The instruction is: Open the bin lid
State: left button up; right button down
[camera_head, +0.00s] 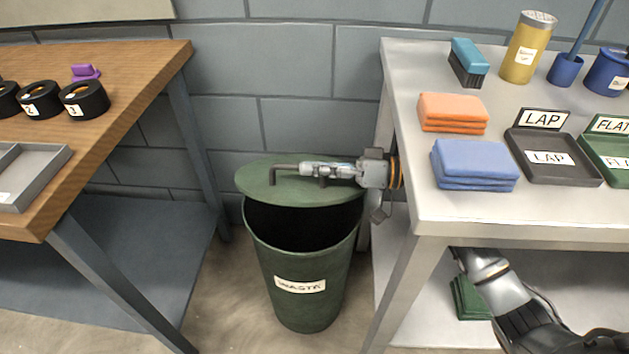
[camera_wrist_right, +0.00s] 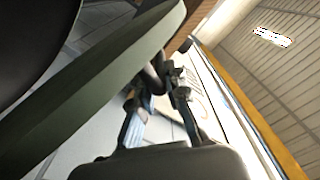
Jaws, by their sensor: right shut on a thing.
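The green waste bin (camera_head: 312,270) stands on the floor between the two tables, with a white label on its front. Its round green lid (camera_head: 255,187) is raised off the front rim, and the dark inside shows below it. In the right wrist view the lid (camera_wrist_right: 100,85) is a slanted green disc beside the dark bin opening. My right gripper (camera_head: 315,171) comes in from the right over the lid and is shut on the lid's dark bar handle (camera_head: 283,168). The handle also shows between the fingers in the right wrist view (camera_wrist_right: 157,76). My left gripper is out of view.
A grey table (camera_head: 470,213) close on the right holds orange and blue cloth stacks, trays and containers. A wooden table (camera_head: 130,95) on the left holds black rings and a grey tray. The block wall is behind the bin. Open floor lies to the bin's left front.

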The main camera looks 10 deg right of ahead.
jog(key=w+r, duration=0.1)
jog(key=w+r+m+p, duration=0.1)
jog(key=shift+d+r, duration=0.35)
jog(key=shift+r, duration=0.05)
jog(key=shift+w+r+m, duration=0.25)
jog(key=shift+m, duration=0.15)
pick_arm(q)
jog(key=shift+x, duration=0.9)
pick_arm(e)
jog(key=shift+w+d+r, duration=0.2)
jog(key=shift+w+r, duration=0.1)
jog(key=shift+w, duration=0.1)
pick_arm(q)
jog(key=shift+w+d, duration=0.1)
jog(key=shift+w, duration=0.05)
